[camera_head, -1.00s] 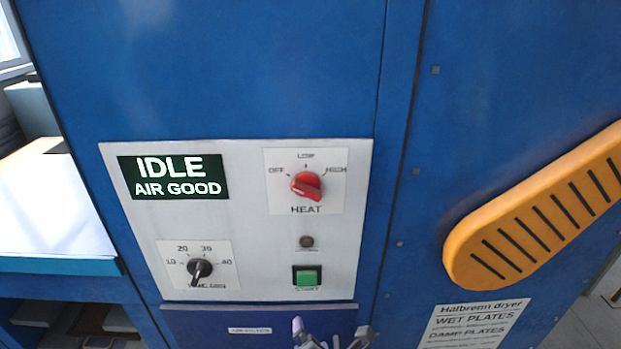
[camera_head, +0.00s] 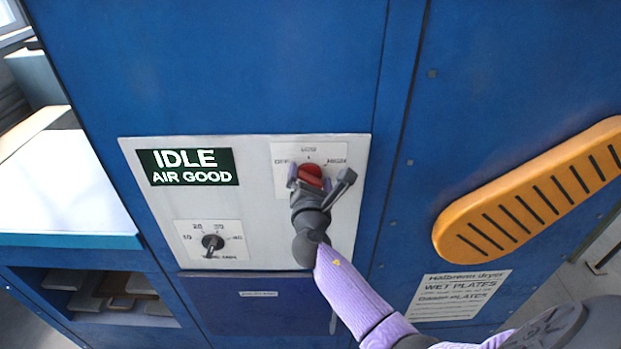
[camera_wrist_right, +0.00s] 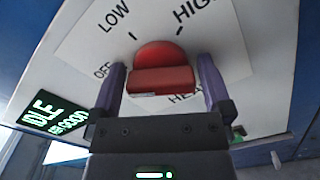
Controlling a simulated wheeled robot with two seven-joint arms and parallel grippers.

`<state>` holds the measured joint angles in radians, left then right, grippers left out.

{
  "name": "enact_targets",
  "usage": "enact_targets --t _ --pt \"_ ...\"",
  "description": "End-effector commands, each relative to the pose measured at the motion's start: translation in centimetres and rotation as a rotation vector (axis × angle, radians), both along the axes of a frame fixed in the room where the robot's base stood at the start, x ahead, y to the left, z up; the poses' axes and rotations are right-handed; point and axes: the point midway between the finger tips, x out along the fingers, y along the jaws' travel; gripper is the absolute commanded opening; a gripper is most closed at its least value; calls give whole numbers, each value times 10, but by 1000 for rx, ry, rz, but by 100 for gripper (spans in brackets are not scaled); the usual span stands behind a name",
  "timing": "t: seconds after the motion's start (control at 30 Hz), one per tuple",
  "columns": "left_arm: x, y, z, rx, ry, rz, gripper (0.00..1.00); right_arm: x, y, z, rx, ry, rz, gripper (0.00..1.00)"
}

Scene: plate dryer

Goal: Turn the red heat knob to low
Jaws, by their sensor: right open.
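The red heat knob (camera_head: 310,174) is on the white control panel (camera_head: 260,230), under the printed LOW and between OFF and HIGH. I cannot tell for sure which mark it points to. My right gripper (camera_head: 319,181) is open, its purple-grey fingers on either side of the knob. In the right wrist view the knob (camera_wrist_right: 162,72) stands between the two fingers (camera_wrist_right: 163,82), with gaps visible at its sides. LOW and OFF show to its left and HIGH at its upper right. My left gripper is out of view.
The display (camera_head: 188,167) reads IDLE, AIR GOOD. A black dial (camera_head: 212,243) sits at the panel's lower left. The green start button is hidden behind my right gripper. An orange slotted handle-like piece (camera_head: 530,190) projects at the right.

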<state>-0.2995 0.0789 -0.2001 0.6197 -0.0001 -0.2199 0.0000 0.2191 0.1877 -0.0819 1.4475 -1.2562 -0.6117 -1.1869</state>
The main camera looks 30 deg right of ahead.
Motion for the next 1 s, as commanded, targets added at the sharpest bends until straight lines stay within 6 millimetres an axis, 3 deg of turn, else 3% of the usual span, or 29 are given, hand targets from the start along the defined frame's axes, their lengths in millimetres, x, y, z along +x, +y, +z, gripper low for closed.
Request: enact_targets --t 0.23,0.57,1.0 --pt "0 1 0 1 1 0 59 1 -1 0 1 -1 0 100" --pt "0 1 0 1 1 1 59 1 0 0 1 0 0 30" --pt "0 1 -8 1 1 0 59 0 -1 -2 103 -62 0 29"
